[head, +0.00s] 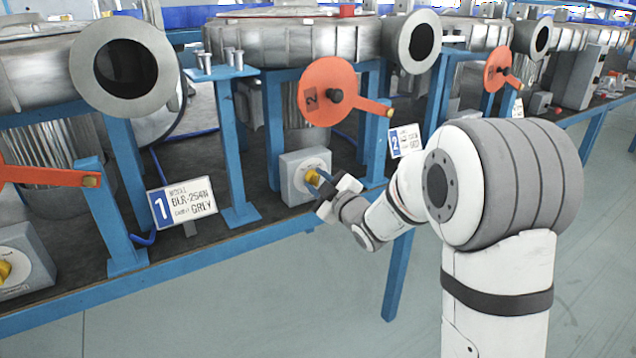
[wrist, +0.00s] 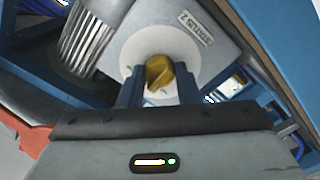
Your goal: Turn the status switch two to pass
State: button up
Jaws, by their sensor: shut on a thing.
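The status switch two is a grey box (head: 299,177) on the bench shelf, with a yellow knob (head: 312,177) on its front. In the wrist view its label reads "STATUS 2" (wrist: 195,27), and the yellow knob (wrist: 159,73) sits on a round white plate (wrist: 178,45). My gripper (head: 318,185) is at the front of the box. In the wrist view my two blue fingers (wrist: 159,88) stand on either side of the knob, shut on it. The knob looks turned at a slant. The plate's markings are mostly hidden or too small to read.
An orange disc marked 2 with a lever (head: 328,92) hangs above the switch box. Blue posts stand on both sides. A number 1 sign (head: 182,204) is at left and a number 2 sign (head: 405,141) at right. The floor in front is clear.

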jog(key=shift+c, duration=1.1)
jog(key=m, duration=0.4)
jog(key=shift+m, duration=2.5)
jog(key=o, duration=1)
jog(key=shift+c, duration=0.2)
jog(key=shift+s, duration=0.15)
